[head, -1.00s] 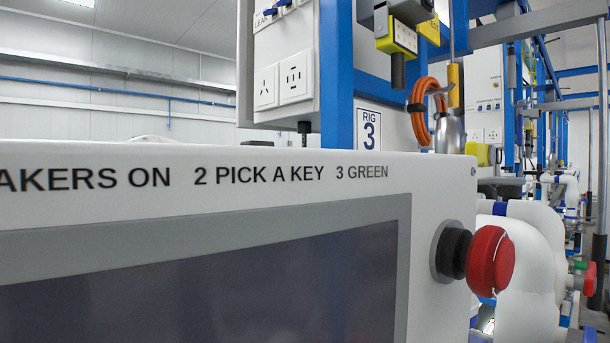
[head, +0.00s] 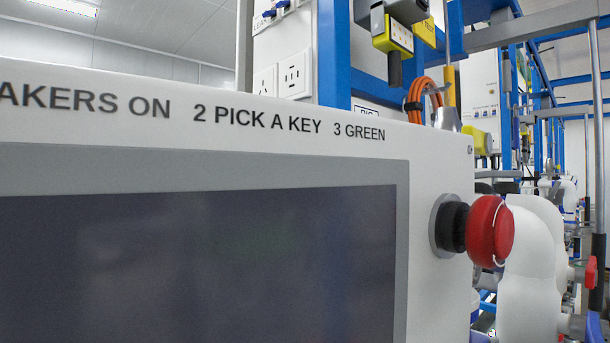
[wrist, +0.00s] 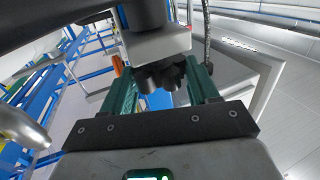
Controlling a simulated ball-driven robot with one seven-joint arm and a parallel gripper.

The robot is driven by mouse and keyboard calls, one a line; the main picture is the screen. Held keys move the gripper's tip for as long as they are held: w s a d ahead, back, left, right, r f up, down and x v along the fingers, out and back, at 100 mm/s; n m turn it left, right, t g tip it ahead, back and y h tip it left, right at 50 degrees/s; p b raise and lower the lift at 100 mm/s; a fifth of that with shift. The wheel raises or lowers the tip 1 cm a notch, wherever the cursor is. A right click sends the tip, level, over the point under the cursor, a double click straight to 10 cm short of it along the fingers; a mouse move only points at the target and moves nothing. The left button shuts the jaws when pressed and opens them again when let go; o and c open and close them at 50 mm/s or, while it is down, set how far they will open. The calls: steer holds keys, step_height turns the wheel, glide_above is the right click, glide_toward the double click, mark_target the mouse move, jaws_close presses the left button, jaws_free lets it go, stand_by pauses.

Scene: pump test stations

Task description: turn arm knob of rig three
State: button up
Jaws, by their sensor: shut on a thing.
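In the wrist view my gripper (wrist: 160,72) has two green fingers, one on each side of a dark lobed knob (wrist: 161,79). It is shut on this knob, which sits under a grey block (wrist: 157,43). Exactly where the fingers touch it is hard to see. My gripper does not show in the head view. The rig three sign (head: 367,109) shows only its top edge there, above the console. The knob cannot be made out in the head view.
A white console (head: 438,165) with a dark screen (head: 200,265) fills the head view's front left. A red button (head: 490,231) sticks out at its right side. Behind it are blue frames (head: 335,50), a yellow box (head: 392,35) and an orange cable coil (head: 418,98).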

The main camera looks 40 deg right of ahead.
steer(key=o, duration=1.1)
steer(key=shift+c, duration=0.2)
steer(key=shift+g, duration=0.3)
